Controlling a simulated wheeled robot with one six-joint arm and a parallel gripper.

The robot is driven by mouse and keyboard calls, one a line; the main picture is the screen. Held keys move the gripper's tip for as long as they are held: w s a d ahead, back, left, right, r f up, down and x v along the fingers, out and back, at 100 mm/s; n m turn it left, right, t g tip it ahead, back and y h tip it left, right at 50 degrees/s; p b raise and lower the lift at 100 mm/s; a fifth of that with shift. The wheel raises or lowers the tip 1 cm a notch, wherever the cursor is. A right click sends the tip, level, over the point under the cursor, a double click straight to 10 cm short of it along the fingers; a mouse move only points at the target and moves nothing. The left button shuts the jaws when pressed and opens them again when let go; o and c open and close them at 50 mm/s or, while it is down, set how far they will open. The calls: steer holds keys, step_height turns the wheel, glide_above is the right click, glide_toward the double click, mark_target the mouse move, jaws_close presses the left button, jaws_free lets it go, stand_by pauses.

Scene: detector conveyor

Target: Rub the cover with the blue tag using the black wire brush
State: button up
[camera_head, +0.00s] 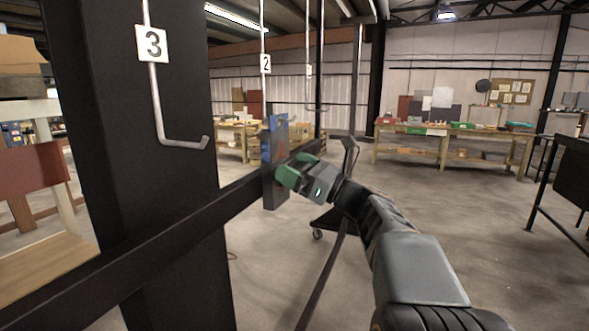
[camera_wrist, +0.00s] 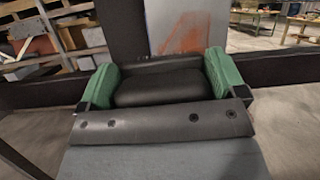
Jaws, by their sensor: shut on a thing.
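My gripper (camera_head: 298,170) has green fingers, which also show at either side of the wrist view (camera_wrist: 160,82). It is shut on the black wire brush (camera_wrist: 158,88), whose dark back fills the space between the fingers. In the wrist view a grey panel (camera_wrist: 160,15) with a reddish-brown patch (camera_wrist: 190,38) stands just beyond the brush. I cannot tell whether the brush touches it.
A thick dark post (camera_head: 140,120) and a long dark rail (camera_head: 120,252) stand at left. Hanging rods with hooks carry number tags 3 (camera_head: 153,43) and 2 (camera_head: 265,63). Workbenches (camera_head: 450,142) stand at the back. The floor at right is mostly open.

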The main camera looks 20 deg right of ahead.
steer(key=shift+w+d+p, duration=0.9)
steer(key=shift+w+d, duration=0.25)
steer(key=shift+d, duration=0.2)
steer(key=shift+w+d+p, duration=0.9)
steer(key=shift+w+d, duration=0.25)
steer(key=shift+d, duration=0.2)
steer(key=shift+w+r+p, duration=0.1)
steer(key=shift+r+p, duration=0.75)
steer(key=shift+s+a+b, duration=0.5)
steer(key=shift+a, duration=0.15)
steer(key=shift+s+a+b, duration=0.55)
steer(key=shift+s+a, duration=0.45)
steer(key=shift+a, duration=0.2)
steer(key=shift+s+a+b, duration=0.5)
steer(key=shift+s+a, duration=0.5)
steer(key=shift+a, duration=0.15)
steer(key=shift+s+d, duration=0.1)
steer(key=shift+s+d+r, duration=0.1)
steer(key=shift+s+d, duration=0.85)
steer(key=shift+s, duration=0.15)
steer(key=shift+s+d+r, duration=0.1)
steer(key=shift+s+d, duration=0.8)
steer(key=shift+s, duration=0.2)
